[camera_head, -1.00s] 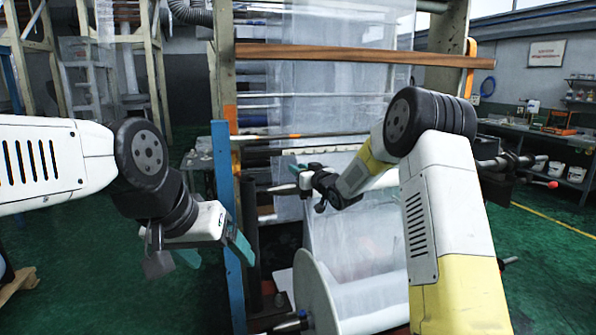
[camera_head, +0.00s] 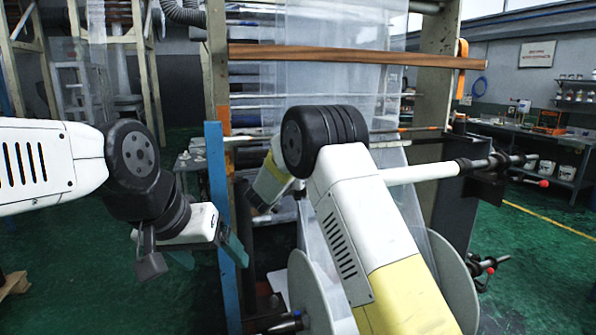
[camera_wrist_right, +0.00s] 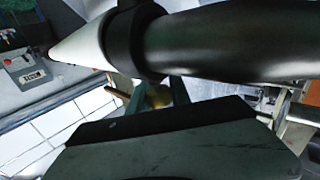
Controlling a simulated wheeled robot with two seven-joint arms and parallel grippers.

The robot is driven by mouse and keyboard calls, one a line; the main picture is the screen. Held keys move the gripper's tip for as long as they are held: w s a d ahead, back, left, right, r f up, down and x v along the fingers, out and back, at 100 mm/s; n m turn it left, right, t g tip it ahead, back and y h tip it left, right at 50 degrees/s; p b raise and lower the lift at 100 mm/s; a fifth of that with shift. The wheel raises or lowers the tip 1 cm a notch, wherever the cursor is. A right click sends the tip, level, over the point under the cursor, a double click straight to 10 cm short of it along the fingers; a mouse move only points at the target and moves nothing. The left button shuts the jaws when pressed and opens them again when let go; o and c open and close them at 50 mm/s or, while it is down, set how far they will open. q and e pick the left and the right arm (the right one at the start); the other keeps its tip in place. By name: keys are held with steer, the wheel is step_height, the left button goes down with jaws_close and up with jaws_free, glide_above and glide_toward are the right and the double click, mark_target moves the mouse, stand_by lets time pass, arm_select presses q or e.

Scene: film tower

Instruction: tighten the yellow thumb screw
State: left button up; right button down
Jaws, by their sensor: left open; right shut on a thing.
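The yellow thumb screw (camera_wrist_right: 158,96) shows small, dim and partly hidden in the right wrist view, below a black collar (camera_wrist_right: 130,38) on a dark shaft (camera_wrist_right: 235,42). My right gripper (camera_wrist_right: 158,92) has its fingers on either side of the screw and is shut on it. In the head view this gripper and the screw are hidden behind my right arm.
The blue post (camera_head: 219,215) stands close to my left gripper. A film roll with white end discs (camera_head: 462,290) sits low by my right arm. A wooden bar (camera_head: 340,55) crosses above. Green floor (camera_head: 80,270) is open at the left.

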steer(key=shift+s+d+r+m+g+h, duration=0.1)
steer(key=shift+d+m+g+h, duration=0.05)
steer(key=shift+m+g+h, duration=0.7)
steer(key=shift+s+d+f+m+g+h, duration=0.15)
steer(key=shift+m+g+h, duration=0.35)
steer(key=shift+h, duration=0.5)
steer(key=shift+s+d+r+m+g+h, duration=0.15)
steer(key=shift+m+g+h, duration=0.4)
steer(key=shift+m+h, duration=0.35)
steer(key=shift+w+d+h, duration=0.1)
steer(key=shift+h, duration=0.15)
steer(key=c, duration=1.2)
jaws_free()
steer(key=shift+v, duration=3.9)
